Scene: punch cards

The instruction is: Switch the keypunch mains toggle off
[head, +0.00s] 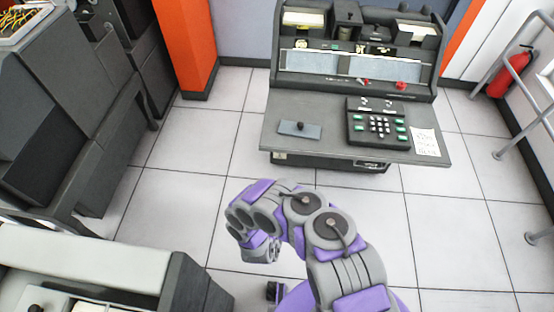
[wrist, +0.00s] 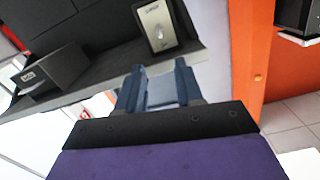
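The keypunch (head: 355,60) stands at the back centre in the head view, with a keypad (head: 378,125) on its grey desk. In the wrist view, a silver plate with a small label and a pale round or lever-like part (wrist: 155,28) sits on a dark surface. It looks like a switch plate; its on or off position is too small to tell. My gripper (wrist: 158,78) shows in the wrist view with two blue-grey fingers apart and nothing between them. The fingertips point toward the plate, below it in the picture; contact is not visible. In the head view my arm bends in front of the desk.
A blue-grey plate with a black knob (head: 300,129) and a paper sheet (head: 426,142) lie on the desk. Dark machines (head: 60,110) stand left, an orange column (head: 186,45) behind, a rail and red extinguisher (head: 510,72) right. The tiled floor between is clear.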

